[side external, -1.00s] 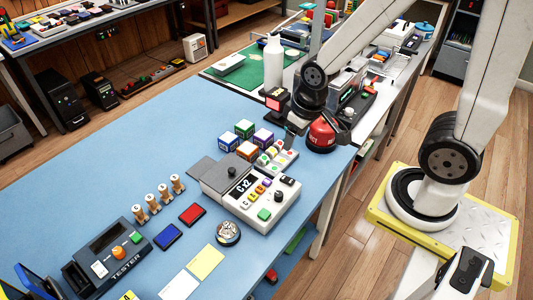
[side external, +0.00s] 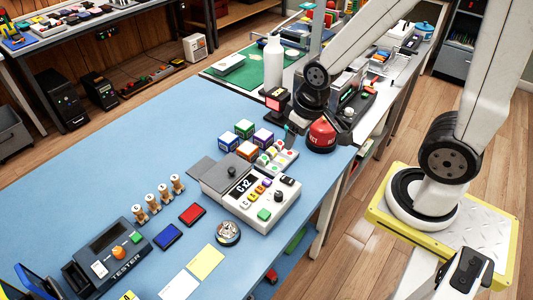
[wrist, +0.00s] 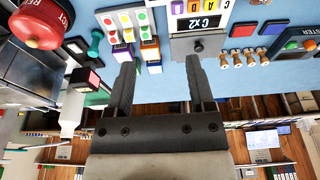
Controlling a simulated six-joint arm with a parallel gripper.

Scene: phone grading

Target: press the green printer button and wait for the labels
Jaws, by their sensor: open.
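A pale console (side external: 243,190) with a display reading "Cx2" stands on the blue table. It has a green button (side external: 264,214) at its front, coloured keys and black knobs. No part is marked as a printer that I can read, and I see no clear label strip. In the wrist view the console (wrist: 187,21) is at the top, partly cut off; its green button is out of that view. My gripper (wrist: 160,75) is open and empty, its two dark fingers apart. In the side view it is beyond the console, near the red dome, away from the green button.
A red dome (side external: 321,135) is beside my gripper. Coloured boxes (side external: 245,128) and a panel of coloured dots (side external: 276,156) are behind the console. A bell (side external: 228,233), red and blue pads, small wooden figures and a tester (side external: 112,250) occupy the front.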

